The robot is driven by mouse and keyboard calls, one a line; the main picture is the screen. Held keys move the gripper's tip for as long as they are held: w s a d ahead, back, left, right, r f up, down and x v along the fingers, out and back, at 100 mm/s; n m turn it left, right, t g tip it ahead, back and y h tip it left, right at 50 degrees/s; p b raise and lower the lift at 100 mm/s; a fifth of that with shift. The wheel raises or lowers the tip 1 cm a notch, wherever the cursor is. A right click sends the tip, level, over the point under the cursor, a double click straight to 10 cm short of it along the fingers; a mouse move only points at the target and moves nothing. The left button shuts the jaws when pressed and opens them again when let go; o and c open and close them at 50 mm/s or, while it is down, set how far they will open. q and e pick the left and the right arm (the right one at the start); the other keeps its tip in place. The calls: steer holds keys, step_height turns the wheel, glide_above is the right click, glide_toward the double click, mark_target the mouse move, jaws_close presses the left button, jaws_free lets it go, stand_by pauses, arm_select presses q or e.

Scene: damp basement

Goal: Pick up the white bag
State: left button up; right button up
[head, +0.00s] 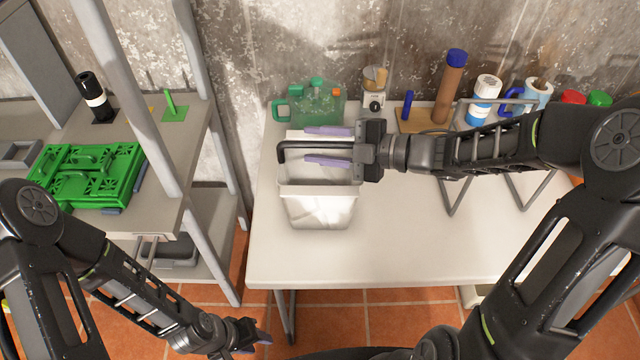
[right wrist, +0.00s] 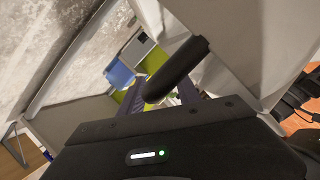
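The white bag (head: 320,207) stands upright on the white table near its left end. Its dark handle (head: 300,146) arches over its open top. My right gripper (head: 327,146) reaches in from the right over the bag. Its two purple fingers are apart, one on each side of the handle, and do not appear to grip it. In the right wrist view the handle (right wrist: 178,72) crosses close in front of the fingers, beside a pale bag wall (right wrist: 235,40). My left gripper (head: 262,337) is low at the bottom, off the table; its finger gap is unclear.
On the white table (head: 400,240), a green canister (head: 312,103) stands behind the bag. Bottles, including a white one (head: 485,98), and a wire stand (head: 455,195) are behind and right. A shelf with a green crate (head: 85,175) is left. The table's front middle is clear.

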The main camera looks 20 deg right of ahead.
steer(key=shift+c, duration=0.3)
jaws_close()
stand_by(1.1)
